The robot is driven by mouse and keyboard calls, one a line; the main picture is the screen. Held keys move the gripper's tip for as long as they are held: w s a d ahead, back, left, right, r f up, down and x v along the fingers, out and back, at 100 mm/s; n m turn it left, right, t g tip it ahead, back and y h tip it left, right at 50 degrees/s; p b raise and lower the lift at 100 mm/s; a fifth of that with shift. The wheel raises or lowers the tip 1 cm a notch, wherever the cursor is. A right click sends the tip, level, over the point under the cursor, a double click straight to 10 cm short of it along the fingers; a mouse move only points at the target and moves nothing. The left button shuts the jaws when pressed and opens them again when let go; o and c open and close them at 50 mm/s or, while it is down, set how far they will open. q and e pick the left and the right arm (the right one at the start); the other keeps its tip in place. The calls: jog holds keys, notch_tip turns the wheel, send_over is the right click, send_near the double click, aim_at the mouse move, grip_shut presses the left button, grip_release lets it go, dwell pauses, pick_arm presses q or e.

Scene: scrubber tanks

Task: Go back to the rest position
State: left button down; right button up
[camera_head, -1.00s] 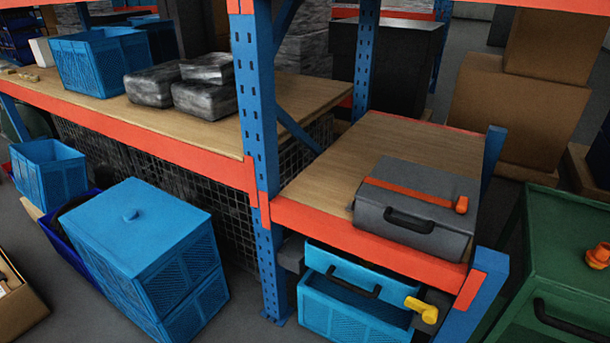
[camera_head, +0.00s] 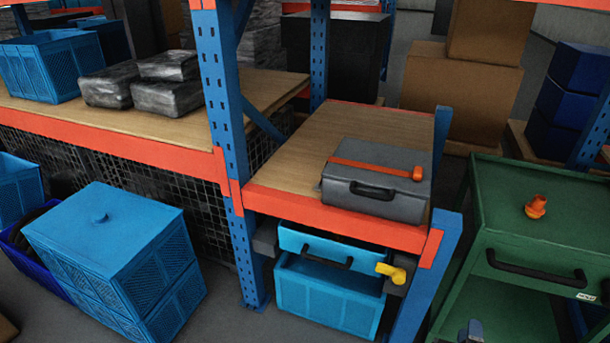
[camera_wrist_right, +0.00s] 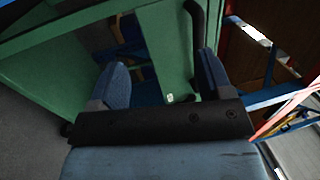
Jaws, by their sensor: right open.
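My right gripper shows as a small dark tip (camera_head: 470,332) at the bottom edge of the head view, in front of the green cart (camera_head: 497,258). In the right wrist view, its two blue fingers (camera_wrist_right: 163,78) stand wide apart with nothing between them. Green panels of the cart (camera_wrist_right: 162,40) and its dark handle (camera_wrist_right: 195,25) lie beyond the fingers. I cannot tell the exact gap between gripper and cart. My left gripper is out of view.
A grey case (camera_head: 377,185) with an orange strip lies on the shelf. A light-blue tank (camera_head: 328,297) with a yellow valve (camera_head: 390,272) sits underneath. An orange valve (camera_head: 536,206) stands on the cart. Stacked blue crates (camera_head: 118,262) stand on the floor at left.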

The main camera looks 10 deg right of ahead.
jog(key=d+r, duration=0.2)
jog(key=d, duration=0.2)
jog(key=s+a+f+m+g+y, duration=0.1)
jog(key=s+a+f+m+g, duration=0.2)
jog(key=m, duration=0.5)
jog(key=s+a+f+m+g, duration=0.2)
jog(key=s+m+g, duration=0.2)
jog(key=m, duration=0.4)
jog(key=s+a+r+m+g+y, duration=0.2)
jog(key=s+a+m+y, duration=0.35)
jog(key=a+m, duration=0.55)
jog(key=s+a+r+m+t+y, duration=0.1)
jog(key=s+a+r+m+y, duration=0.2)
jog(key=a+r+m+y, duration=0.65)
jog(key=w+a+r+m+t+h, duration=0.1)
jog(key=a+r+m+h, duration=0.15)
jog(key=a+m, duration=0.85)
pick_arm(q)
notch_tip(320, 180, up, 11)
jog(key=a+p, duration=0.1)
jog(key=p, duration=1.1)
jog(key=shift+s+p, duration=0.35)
jog(key=shift+p, duration=0.05)
pick_arm(e)
notch_tip(320, 180, up, 12)
jog(key=a+n, duration=0.2)
jog(key=n, duration=0.1)
jog(key=shift+a+t, duration=0.2)
jog(key=shift+t, duration=0.1)
